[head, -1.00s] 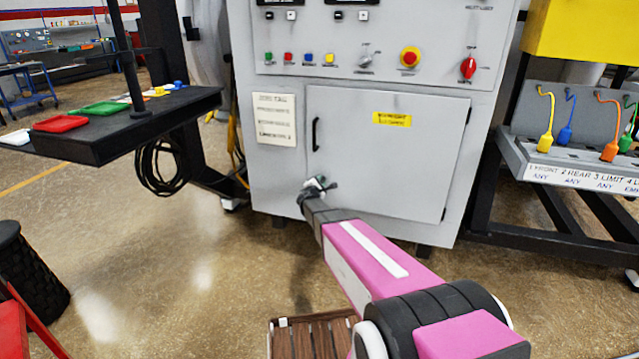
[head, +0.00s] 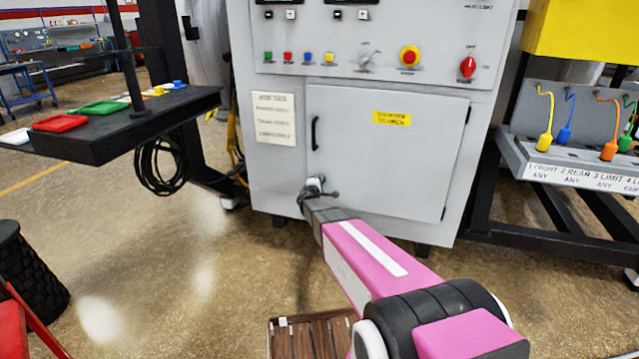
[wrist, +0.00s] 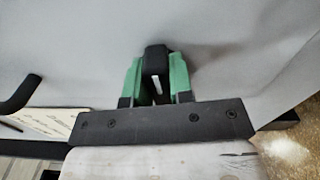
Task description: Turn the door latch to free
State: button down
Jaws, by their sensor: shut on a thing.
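The door latch (wrist: 157,60) is a small black block with a white line, low on the left side of the grey cabinet door (head: 400,160). In the wrist view my gripper (wrist: 156,78) has its green fingers on either side of the latch, shut on it. The white line points nearly straight up and down in that view. In the head view my gripper (head: 314,186) is at the door's lower left, and it mostly hides the latch.
A black door handle (head: 315,133) stands out above the latch; it also shows at the wrist view's left edge (wrist: 20,94). A paper sign (head: 274,118) is left of the door. A rack with coloured plugs (head: 575,165) stands right, a black shelf with trays (head: 110,145) left.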

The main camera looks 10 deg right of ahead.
jog(key=c, duration=1)
grip_release()
jog(key=v, duration=1)
jog(key=shift+s, duration=0.4)
jog(key=shift+a, duration=0.1)
